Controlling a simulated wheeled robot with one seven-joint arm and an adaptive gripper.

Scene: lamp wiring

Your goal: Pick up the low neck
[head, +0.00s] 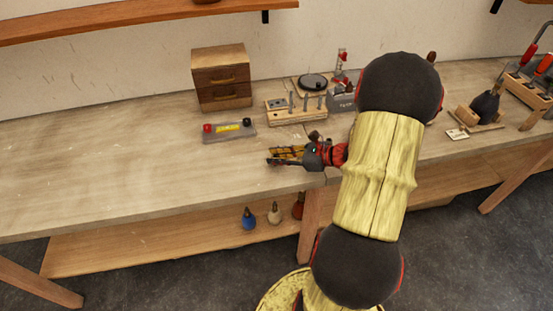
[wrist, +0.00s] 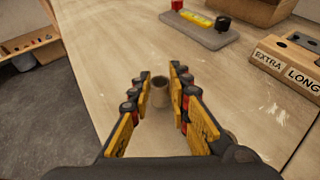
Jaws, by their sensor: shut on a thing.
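A short brown cylinder with a dark hollow top, which looks like the low neck (wrist: 160,94), stands upright between my fingertips in the wrist view. The neck cannot be made out there behind the fingers. Its lower part is hard to see in the wrist view.
A grey tester with red and black knobs (head: 229,131) lies beyond my gripper. A wooden drawer box (head: 222,78) and a pegged wooden block (head: 296,108) stand behind; labels read EXTRA and LONG (wrist: 287,68). The bench's left side (head: 100,170) is clear. Bottles (head: 249,218) stand on the lower shelf.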

